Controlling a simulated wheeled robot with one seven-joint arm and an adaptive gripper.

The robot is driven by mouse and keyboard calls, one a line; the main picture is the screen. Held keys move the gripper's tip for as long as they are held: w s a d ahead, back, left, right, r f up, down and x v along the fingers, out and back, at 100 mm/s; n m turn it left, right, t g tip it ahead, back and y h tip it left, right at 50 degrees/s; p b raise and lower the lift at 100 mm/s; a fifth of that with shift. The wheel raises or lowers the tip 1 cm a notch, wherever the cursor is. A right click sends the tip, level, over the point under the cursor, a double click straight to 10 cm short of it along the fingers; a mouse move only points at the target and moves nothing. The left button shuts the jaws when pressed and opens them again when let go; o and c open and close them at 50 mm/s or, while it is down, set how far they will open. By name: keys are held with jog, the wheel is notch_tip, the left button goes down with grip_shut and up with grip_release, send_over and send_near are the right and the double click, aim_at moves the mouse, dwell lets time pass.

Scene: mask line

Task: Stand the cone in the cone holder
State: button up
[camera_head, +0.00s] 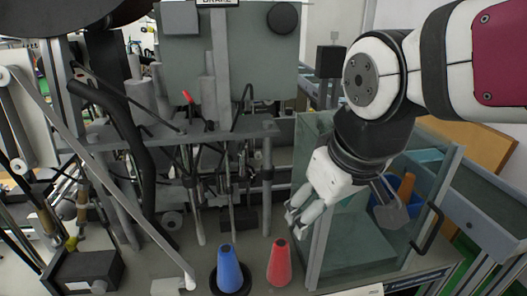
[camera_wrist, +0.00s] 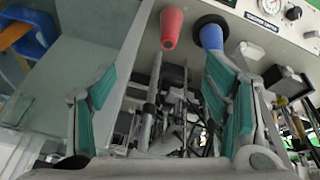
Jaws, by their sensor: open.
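A red cone (camera_head: 279,263) stands upright on the table, and it also shows in the wrist view (camera_wrist: 171,28). A blue cone (camera_head: 229,268) stands upright to its left, and it also shows in the wrist view (camera_wrist: 212,38). A round black base (camera_head: 231,291), like a ring, surrounds the blue cone's foot; I cannot tell whether this is the cone holder. My gripper (camera_head: 296,213) is open and empty. It hangs above and behind the red cone, next to the glass case, touching neither cone. Its fingers (camera_wrist: 165,105) are wide apart in the wrist view.
A glass-walled case (camera_head: 350,245) stands close on the right, with a blue bin (camera_head: 405,188) inside. Machine posts, hoses and rods crowd the space behind and left of the cones. A dark grey box (camera_head: 88,271) sits at the lower left.

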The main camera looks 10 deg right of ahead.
jog(key=s+d+r+m+t, duration=0.1)
jog(key=s+d+m, duration=0.1)
jog(key=s, duration=0.3)
jog(key=shift+s+d+r+m, duration=0.25)
jog(key=shift+d+m, duration=0.05)
jog(key=shift+m, duration=0.3)
dwell(0.6)
